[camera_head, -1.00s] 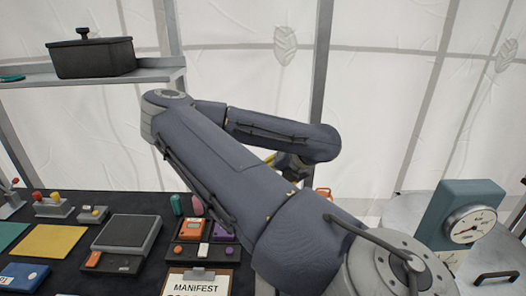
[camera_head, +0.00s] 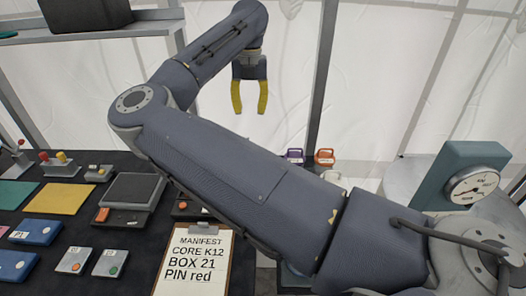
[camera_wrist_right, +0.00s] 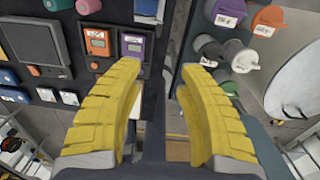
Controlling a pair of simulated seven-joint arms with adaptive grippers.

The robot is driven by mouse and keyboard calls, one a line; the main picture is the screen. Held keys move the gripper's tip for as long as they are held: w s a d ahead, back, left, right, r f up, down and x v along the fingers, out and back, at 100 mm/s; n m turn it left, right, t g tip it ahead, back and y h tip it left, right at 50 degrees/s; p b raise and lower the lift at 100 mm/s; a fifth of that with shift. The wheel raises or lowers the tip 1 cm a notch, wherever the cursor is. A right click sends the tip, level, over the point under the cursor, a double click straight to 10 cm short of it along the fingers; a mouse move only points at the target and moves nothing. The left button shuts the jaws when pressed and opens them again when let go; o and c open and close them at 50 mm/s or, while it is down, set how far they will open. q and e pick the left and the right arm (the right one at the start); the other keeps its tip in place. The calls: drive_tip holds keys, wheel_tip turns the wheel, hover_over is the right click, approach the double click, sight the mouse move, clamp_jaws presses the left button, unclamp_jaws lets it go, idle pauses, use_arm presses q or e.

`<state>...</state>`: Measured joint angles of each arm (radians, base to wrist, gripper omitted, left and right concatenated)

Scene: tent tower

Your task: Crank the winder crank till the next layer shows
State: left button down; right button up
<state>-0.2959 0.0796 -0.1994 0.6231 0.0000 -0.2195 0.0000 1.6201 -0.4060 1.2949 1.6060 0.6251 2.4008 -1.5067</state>
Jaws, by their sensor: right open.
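My right gripper (camera_head: 249,97) hangs fingers-down above the far side of the table, in front of the pale tent wall. Its yellow fingers are open, with nothing between them. In the right wrist view the open fingers (camera_wrist_right: 158,88) point over the dark table edge and the gap beside it. I cannot clearly pick out the winder crank in either view. My right arm hides much of the table's right part. My left gripper is not in view.
A purple piece (camera_head: 294,155) and an orange piece (camera_head: 324,157) stand behind my forearm. A manifest clipboard (camera_head: 206,227) reads CORE K12, BOX 21, PIN red. A dial gauge (camera_head: 470,187) stands at right. A black bin (camera_head: 85,15) sits on the upper-left shelf.

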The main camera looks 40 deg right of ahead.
drive_tip(key=f, duration=1.7)
drive_tip(key=shift+w+a+f, duration=0.2)
drive_tip(key=shift+a, duration=0.15)
drive_tip(key=shift+o, duration=0.2)
clamp_jaws()
